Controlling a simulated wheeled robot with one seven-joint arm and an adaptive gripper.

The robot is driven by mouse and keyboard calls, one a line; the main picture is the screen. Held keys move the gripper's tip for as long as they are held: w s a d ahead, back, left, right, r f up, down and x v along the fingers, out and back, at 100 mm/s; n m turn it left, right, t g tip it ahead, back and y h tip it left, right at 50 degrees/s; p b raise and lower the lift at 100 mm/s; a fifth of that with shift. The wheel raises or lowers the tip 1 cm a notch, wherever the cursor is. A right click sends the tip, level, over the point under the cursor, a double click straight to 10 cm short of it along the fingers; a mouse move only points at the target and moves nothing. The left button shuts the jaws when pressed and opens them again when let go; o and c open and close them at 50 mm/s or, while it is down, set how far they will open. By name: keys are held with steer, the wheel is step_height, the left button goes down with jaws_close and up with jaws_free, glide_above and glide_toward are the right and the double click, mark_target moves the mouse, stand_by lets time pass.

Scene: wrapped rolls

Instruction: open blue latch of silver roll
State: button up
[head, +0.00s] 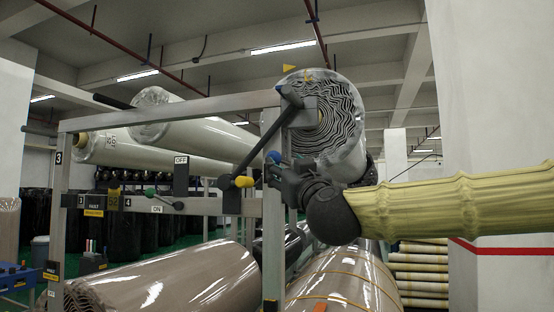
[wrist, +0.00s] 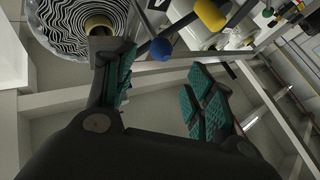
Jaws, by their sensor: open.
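The silver roll (head: 345,160) is wrapped in shiny film, with its wavy layered end facing me at the upper middle of the head view. Its end also fills the upper left of the wrist view (wrist: 60,30). The blue latch knob (head: 272,157) shows just below the roll's bracket, at my gripper's tip. In the wrist view the blue knob (wrist: 161,49) appears beyond and between the fingertips. My gripper (head: 277,172) is open, with teal pads apart and nothing between them in the wrist view (wrist: 160,80). I cannot tell whether a finger touches the knob.
A yellow-ended handle (head: 244,181) sits just left of my gripper. A black bar (head: 268,132) slants above it. Grey rack posts (head: 273,245) stand close by. More wrapped rolls (head: 165,278) lie below. A white pillar (head: 490,120) stands at right.

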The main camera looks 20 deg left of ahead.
mark_target(277, 159)
steer(key=p+x, duration=0.4)
steer(key=x, duration=0.6)
steer(key=shift+w+a+p, duration=0.15)
steer(key=shift+p, duration=0.25)
steer(key=shift+c, duration=0.3)
jaws_close()
steer(key=shift+f, duration=0.1)
